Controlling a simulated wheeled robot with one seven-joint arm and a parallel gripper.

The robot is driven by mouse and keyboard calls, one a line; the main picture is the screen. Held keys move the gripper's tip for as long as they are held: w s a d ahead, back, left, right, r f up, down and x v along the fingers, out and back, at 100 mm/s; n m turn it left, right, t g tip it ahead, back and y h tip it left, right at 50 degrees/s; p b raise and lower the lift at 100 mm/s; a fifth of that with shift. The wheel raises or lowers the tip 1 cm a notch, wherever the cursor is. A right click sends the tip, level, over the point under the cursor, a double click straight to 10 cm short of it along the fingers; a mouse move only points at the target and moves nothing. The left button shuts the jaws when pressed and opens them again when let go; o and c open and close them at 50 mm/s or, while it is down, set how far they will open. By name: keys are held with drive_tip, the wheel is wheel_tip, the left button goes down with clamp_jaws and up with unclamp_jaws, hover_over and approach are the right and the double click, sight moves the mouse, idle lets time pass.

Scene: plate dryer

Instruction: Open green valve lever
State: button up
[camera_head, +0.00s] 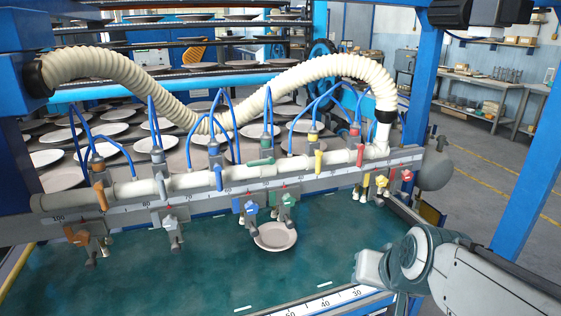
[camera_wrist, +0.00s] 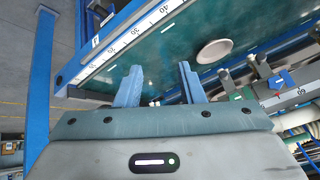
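The green valve lever (camera_head: 261,161) sits on the white pipe in the head view, near the middle of the row. It lies roughly along the pipe, while the blue lever (camera_head: 218,178) and orange lever (camera_head: 318,162) beside it hang down. A green nozzle part (camera_head: 285,201) is below it. My gripper (camera_head: 366,268) is at the lower right of the head view, well apart from the lever. In the wrist view my gripper (camera_wrist: 160,80) shows two spread fingers with nothing between them. I cannot clearly make out the lever in the wrist view.
A white plate (camera_head: 275,236) lies on the teal belt (camera_head: 180,280) below the valves. A ribbed hose (camera_head: 300,72) arches above the pipe, with thin blue hoses by the levers. A blue post (camera_head: 420,75) stands at right. The belt's front is mostly clear.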

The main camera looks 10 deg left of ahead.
drive_tip(key=w+a+r+m+t+y, duration=0.1)
drive_tip(key=w+a+r+t+y, duration=0.15)
drive_tip(key=w+a+r, duration=0.35)
drive_tip(key=w+a+r+m+t+y, duration=0.1)
drive_tip(key=w+a+r+t, duration=0.25)
drive_tip(key=a, duration=0.45)
drive_tip(key=m+t+b, duration=0.1)
drive_tip(key=m+t, duration=0.2)
drive_tip(key=m, duration=0.2)
approach(253, 164)
drive_tip(key=w+r, duration=0.3)
drive_tip(key=w, duration=0.2)
drive_tip(key=s+a+f+m+h+b, duration=0.1)
drive_tip(key=s+a+f+m+h, duration=0.1)
drive_tip(key=s+a+m+h, duration=0.7)
drive_tip(key=w+d+m, duration=0.1)
drive_tip(key=w, duration=0.3)
drive_tip(key=w+d+f+m+p, duration=0.1)
drive_tip(key=w+d, duration=0.1)
drive_tip(key=w, duration=0.2)
drive_tip(key=w+d+f+h, duration=0.1)
drive_tip(key=w+d, duration=0.1)
drive_tip(key=w, duration=0.2)
drive_tip(key=shift+w+d+f+m+t, duration=0.1)
drive_tip(key=shift+w+d+m+t, duration=0.1)
drive_tip(key=shift+w+m+t, duration=0.2)
drive_tip(key=shift+s+a, duration=0.1)
clamp_jaws()
